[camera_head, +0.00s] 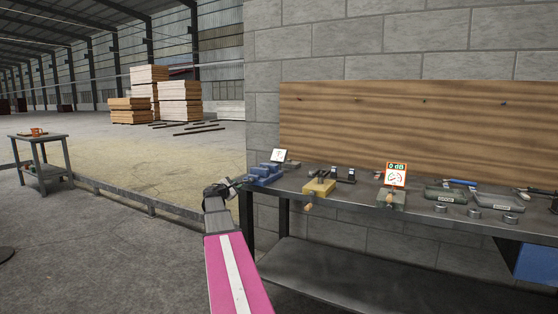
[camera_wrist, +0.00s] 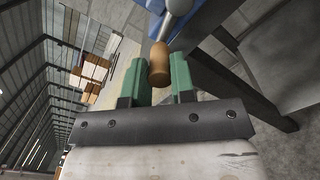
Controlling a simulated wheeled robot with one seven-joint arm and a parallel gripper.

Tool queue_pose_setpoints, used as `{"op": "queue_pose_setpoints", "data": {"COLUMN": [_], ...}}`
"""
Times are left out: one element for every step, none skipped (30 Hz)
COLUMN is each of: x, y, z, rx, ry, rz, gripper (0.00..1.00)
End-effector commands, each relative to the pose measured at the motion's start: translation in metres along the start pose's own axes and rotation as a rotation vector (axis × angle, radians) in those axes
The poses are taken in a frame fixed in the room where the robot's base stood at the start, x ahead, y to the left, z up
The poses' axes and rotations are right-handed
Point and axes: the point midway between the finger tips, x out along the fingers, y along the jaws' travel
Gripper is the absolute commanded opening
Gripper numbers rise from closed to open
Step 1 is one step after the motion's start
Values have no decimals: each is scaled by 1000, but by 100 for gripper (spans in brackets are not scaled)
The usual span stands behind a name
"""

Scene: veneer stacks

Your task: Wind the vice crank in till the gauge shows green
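The blue vice (camera_head: 264,174) sits at the left end of the workbench. A small white gauge card (camera_head: 279,155) with a dark mark stands just behind it; its reading is too small to tell, and I see no green on it. My gripper (camera_head: 230,184) is at the vice's left side, beyond the bench end. The grey crank arm (camera_wrist: 177,10) runs up towards the blue vice body (camera_wrist: 154,5).
Grey trays (camera_head: 446,195) lie farther right. A bench leg (camera_wrist: 235,80) is close beside my gripper.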

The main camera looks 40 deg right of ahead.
Motion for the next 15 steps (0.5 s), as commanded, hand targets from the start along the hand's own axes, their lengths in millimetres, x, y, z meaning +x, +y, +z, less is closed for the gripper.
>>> {"op": "queue_pose_setpoints", "data": {"x": [0, 0, 0, 0, 0, 0, 0, 0, 0, 0, 0, -2, -3, -4, -7], "y": [1, 1, 1, 1, 1, 1, 0, 0, 0, 0, 0, 0, 0, 0, 0], "z": [0, 0, 0, 0, 0, 0, 0, 0, 0, 0, 0, 0, 0, 0, 0], "rx": [-1, -1, -1, -1, 0, 0, 0, 0, 0, 0, 0, 0, 0, 0, 0], "ry": [-1, 0, 0, 0, 0, 0, 0, 0, 0, 0, 0, 0, 0, 0, 0], "rz": [2, 2, 2, 1, 1, 1, 1, 1, 0, 0, 0, 0, 0, 0, 0], "gripper": [39, 48, 48, 48, 48, 48, 48, 48, 48, 48, 48, 48, 48, 48, 48]}}
